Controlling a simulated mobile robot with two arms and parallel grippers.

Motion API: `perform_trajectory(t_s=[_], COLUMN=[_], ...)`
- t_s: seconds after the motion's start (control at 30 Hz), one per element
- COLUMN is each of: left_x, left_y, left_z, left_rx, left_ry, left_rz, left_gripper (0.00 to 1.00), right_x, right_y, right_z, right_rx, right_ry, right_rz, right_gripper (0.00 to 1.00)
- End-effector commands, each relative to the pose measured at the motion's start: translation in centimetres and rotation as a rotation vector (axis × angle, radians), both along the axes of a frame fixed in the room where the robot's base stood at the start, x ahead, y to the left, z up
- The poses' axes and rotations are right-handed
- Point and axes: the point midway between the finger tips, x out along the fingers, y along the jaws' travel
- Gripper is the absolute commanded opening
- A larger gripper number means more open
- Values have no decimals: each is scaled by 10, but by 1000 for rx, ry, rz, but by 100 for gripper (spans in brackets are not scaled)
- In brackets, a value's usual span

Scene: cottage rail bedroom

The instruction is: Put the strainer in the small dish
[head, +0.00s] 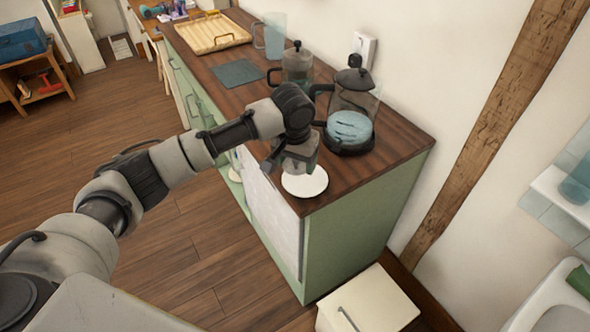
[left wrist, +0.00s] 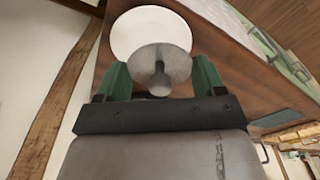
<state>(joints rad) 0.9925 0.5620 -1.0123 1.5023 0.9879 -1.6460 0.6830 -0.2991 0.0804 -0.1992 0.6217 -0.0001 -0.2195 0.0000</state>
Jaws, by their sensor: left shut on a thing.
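The small dish (head: 305,186) is white and round and sits near the front corner of the wooden counter. It also shows at the top of the left wrist view (left wrist: 143,27). The strainer (left wrist: 162,62) is a grey round piece with a small dark stem, held between the green fingers of my left gripper (left wrist: 163,80). It overlaps the near edge of the dish in the left wrist view; I cannot tell whether they touch. In the head view my left gripper (head: 296,167) is just above the back edge of the dish and hides the strainer. My right gripper is not in view.
A glass kettle (head: 350,128) on a black base stands right behind the gripper. A glass press pot (head: 297,66), a blue pitcher (head: 274,36), a dark mat (head: 238,73) and a wooden tray (head: 212,33) are further back. The counter drops off in front of the dish.

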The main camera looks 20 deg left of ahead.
Motion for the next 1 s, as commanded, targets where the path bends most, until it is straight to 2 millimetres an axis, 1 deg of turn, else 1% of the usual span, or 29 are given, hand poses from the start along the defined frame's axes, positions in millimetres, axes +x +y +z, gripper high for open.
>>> perform_trajectory(t_s=[0.07,0.23,0.33,0.43,0.67,1.0], left_x=[0,-1,0,0,0,0], left_y=[3,4,3,3,3,3], left_z=[-4,-28,-38,-42,-42,-52], left_rx=[1,3,2,1,1,1], left_ry=[2,4,2,-1,0,1], left_rz=[1,1,1,0,0,0], left_gripper=[46,46,46,46,46,46], right_x=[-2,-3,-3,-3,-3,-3], right_y=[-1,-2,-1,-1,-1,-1], right_z=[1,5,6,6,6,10], right_rx=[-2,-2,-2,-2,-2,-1], right_ry=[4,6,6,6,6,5], right_rz=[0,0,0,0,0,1], right_gripper=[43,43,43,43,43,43])
